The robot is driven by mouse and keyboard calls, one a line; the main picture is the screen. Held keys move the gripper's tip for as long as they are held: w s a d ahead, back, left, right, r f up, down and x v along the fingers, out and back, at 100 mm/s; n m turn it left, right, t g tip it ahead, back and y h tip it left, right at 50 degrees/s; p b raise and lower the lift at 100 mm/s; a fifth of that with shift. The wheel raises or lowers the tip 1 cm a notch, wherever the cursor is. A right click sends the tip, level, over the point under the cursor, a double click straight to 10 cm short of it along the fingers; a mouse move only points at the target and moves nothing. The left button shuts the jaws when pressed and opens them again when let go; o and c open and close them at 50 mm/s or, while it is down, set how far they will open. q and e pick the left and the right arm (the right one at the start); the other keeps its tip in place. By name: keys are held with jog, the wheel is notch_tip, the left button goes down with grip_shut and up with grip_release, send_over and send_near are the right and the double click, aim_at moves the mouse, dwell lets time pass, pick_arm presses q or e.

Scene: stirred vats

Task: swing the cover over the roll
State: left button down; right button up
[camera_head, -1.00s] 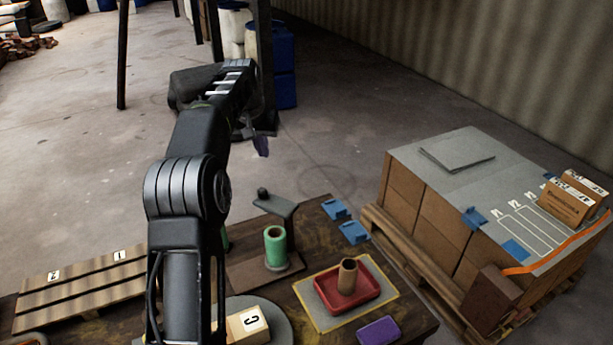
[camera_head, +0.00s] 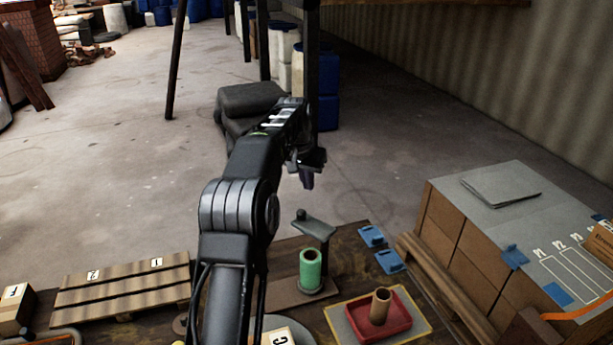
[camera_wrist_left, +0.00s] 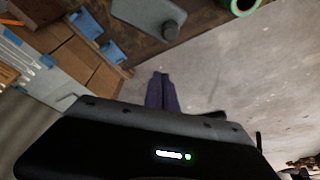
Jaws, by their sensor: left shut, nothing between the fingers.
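The green roll (camera_head: 311,270) stands upright on a round base on the dark table; its end also shows at the top edge of the left wrist view (camera_wrist_left: 243,6). The cover (camera_head: 318,230) is a flat grey plate on a post beside the roll. It points away to the back, clear of the roll's top, and has a dark round knob (camera_head: 300,214) at its far end. In the left wrist view the cover (camera_wrist_left: 148,14) and knob (camera_wrist_left: 170,32) lie beyond my fingertips. My left gripper (camera_head: 307,183) is shut and empty, past the knob, apart from it. My right gripper is out of view.
A red tray (camera_head: 396,318) with a brown tube (camera_head: 380,305) sits right of the roll. A slatted board (camera_head: 120,287) is at left. Boxes (camera_head: 465,240) on a pallet stand right. Open floor lies behind the table.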

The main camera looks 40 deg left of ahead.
aim_at(314, 226)
pick_arm(q)
jog(key=shift+s+d+f+p, duration=0.1)
jog(key=shift+s+f+p, duration=0.2)
jog(key=shift+f, duration=0.6)
jog(key=shift+s+d+f+p, duration=0.15)
jog(key=shift+s+f, duration=0.25)
jog(key=shift+f, duration=0.55)
jog(key=shift+s+a+f+p, duration=0.1)
jog(key=shift+s+f+p, duration=0.25)
jog(key=shift+f, duration=0.55)
jog(key=shift+s+n, duration=0.15)
jog(key=shift+n, duration=0.15)
